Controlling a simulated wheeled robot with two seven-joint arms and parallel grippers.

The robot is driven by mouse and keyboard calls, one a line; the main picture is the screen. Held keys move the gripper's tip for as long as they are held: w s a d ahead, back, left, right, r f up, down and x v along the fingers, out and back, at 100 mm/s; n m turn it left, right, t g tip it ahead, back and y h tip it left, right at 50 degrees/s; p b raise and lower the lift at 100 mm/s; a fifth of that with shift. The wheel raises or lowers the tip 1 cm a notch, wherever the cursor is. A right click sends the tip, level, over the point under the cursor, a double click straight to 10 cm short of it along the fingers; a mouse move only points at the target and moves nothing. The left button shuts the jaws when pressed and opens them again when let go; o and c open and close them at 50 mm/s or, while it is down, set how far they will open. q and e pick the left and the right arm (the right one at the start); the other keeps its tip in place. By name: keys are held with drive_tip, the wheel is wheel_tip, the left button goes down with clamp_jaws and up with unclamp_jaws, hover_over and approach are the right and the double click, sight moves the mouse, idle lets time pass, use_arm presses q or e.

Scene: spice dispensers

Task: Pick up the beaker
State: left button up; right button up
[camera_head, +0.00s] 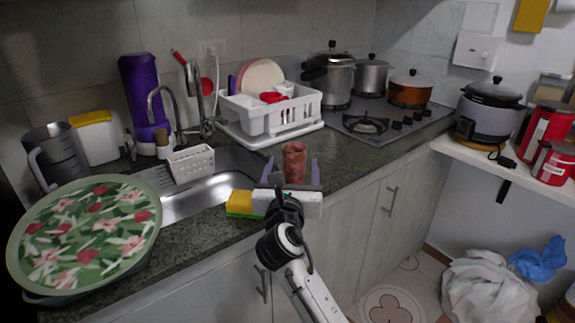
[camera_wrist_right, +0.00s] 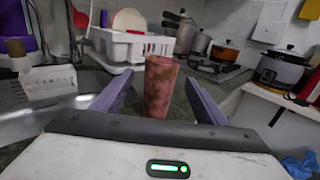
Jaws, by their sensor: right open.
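A reddish-brown mottled beaker (camera_head: 294,162) stands upright on the dark stone counter, right of the sink. My right gripper (camera_head: 291,168) is open, with its purple fingers on either side of the beaker. In the right wrist view the beaker (camera_wrist_right: 160,86) stands between the two spread fingers (camera_wrist_right: 158,100), with a visible gap on each side. The beaker's base is partly hidden behind the gripper body in the head view. My left gripper is not in view.
A yellow and green sponge (camera_head: 240,203) lies left of my right gripper at the counter edge. A white dish rack (camera_head: 270,115) stands behind the beaker. The sink (camera_head: 205,195) is to the left. Pots stand on the stove (camera_head: 385,120) behind right.

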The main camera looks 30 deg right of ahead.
sight(296, 151)
drive_tip(key=x, duration=0.2)
drive_tip(key=shift+w+d, duration=0.2)
drive_tip(key=shift+d, duration=0.05)
drive_tip(key=shift+w+d, duration=0.4)
drive_tip(key=shift+w, duration=0.05)
drive_tip(key=x, duration=0.4)
drive_tip(key=shift+w+f, duration=0.15)
drive_tip(key=shift+w, duration=0.05)
drive_tip(key=shift+w+d, duration=0.25)
drive_tip(key=shift+c, duration=0.5)
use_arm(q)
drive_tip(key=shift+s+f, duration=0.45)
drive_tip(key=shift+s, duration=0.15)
use_arm(e)
drive_tip(key=c, duration=1.1)
